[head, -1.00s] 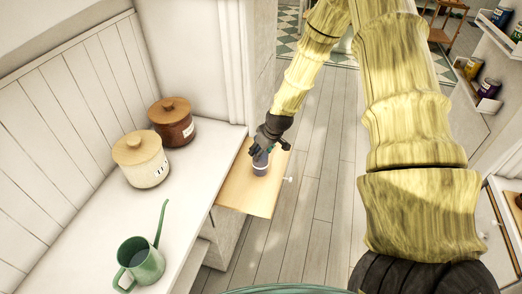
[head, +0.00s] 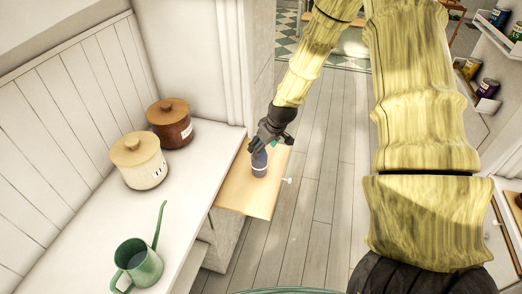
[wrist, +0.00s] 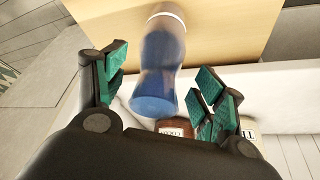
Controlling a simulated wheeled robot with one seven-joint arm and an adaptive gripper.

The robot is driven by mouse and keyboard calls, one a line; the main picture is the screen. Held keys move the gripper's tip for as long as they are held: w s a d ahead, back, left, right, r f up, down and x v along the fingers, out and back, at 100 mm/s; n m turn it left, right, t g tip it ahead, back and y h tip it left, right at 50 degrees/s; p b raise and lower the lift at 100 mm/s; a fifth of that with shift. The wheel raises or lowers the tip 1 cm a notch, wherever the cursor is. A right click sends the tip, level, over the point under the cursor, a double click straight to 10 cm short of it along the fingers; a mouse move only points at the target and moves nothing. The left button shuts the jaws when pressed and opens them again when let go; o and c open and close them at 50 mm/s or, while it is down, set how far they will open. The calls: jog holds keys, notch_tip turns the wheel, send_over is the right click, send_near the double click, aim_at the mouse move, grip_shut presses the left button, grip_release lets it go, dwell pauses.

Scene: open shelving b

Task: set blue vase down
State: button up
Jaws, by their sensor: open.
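The blue vase (head: 260,164) stands upright on the light wooden pull-out board (head: 235,197) beside the white counter. It also shows in the wrist view (wrist: 158,62), blue with a pale band near its base. My gripper (head: 262,143) is right above the vase, close to its top. In the wrist view my gripper (wrist: 160,95) is open, with green finger pads on either side of the vase and gaps between pads and vase.
On the white counter (head: 190,215) stand a cream canister (head: 139,163), a brown canister (head: 169,125) and a green watering can (head: 139,262). A small white knob (head: 287,181) sticks out at the board's right edge. Shelves with jars (head: 487,90) stand far right.

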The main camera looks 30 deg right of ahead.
jog(key=shift+a+b+v, duration=0.25)
jog(key=shift+b+v, duration=0.6)
jog(key=shift+v, duration=3)
jog(key=s+a+f, duration=0.3)
jog(key=s+f, duration=0.1)
jog(key=f, duration=0.2)
jog(key=s+a+f+g, duration=0.1)
jog(key=s+a+f, duration=0.3)
jog(key=f, duration=0.2)
jog(key=s+a+f+m+g, duration=0.1)
jog(key=s+a+f, duration=0.2)
jog(key=s+f, duration=0.2)
jog(key=shift+s+a+f+h, duration=0.15)
jog(key=shift+f+h, duration=0.25)
jog(key=shift+f, duration=0.2)
jog(key=s+a+f+g, duration=0.1)
jog(key=s+a+f, duration=0.2)
jog(key=s, duration=0.4)
jog(key=s+a+f+m, duration=0.1)
jog(key=s+a+f, duration=0.2)
jog(key=s, duration=0.4)
jog(key=s+a+f+g, duration=0.1)
jog(key=s+a+f, duration=0.3)
jog(key=s, duration=0.3)
jog(key=shift+s+f+g, duration=0.2)
jog(key=shift+s+g, duration=0.1)
jog(key=shift+s, duration=0.05)
